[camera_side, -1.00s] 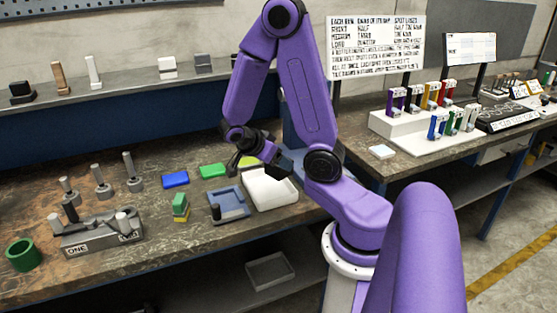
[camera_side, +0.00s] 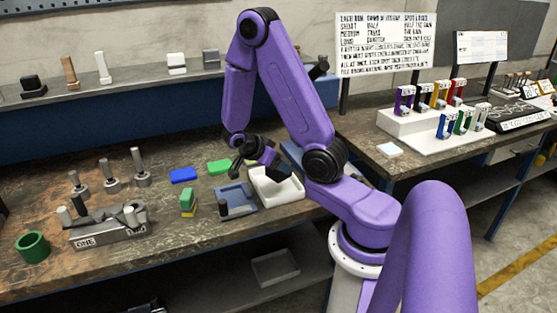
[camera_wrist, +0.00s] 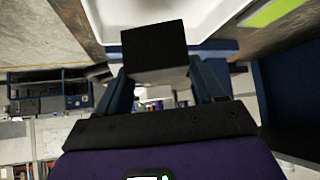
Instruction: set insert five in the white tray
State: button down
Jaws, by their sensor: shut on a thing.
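The white tray (camera_side: 299,190) sits on the bench just below my gripper (camera_side: 266,163) in the side view. Its pale inside and rim (camera_wrist: 103,18) fill the top of the wrist view. My gripper (camera_wrist: 160,78) is shut on a block with a black face and a grey lower side (camera_wrist: 154,45). In the side view this dark block (camera_side: 272,174) hangs at the tray's left-back part, over or inside it. I cannot tell whether it touches the tray floor. No number shows on the block, so I cannot confirm that it is insert five.
A blue tray (camera_side: 245,200) with a dark peg stands left of the white tray. Blue (camera_side: 184,175) and green (camera_side: 219,166) flat blocks lie behind it, and a green-yellow stack (camera_side: 188,203) beside it. A grey fixture (camera_side: 110,236) and green ring (camera_side: 32,246) are farther left.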

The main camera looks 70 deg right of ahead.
aim_at(268, 171)
jog(key=shift+w+d+f, duration=0.25)
jog(key=shift+w+f, duration=0.05)
jog(key=shift+f, duration=0.15)
jog(key=shift+w+d+f, duration=0.2)
jog(key=shift+w+f, duration=0.05)
jog(key=shift+f, duration=1.7)
jog(key=shift+f, duration=0.1)
jog(key=shift+c, duration=0.6)
grip_release()
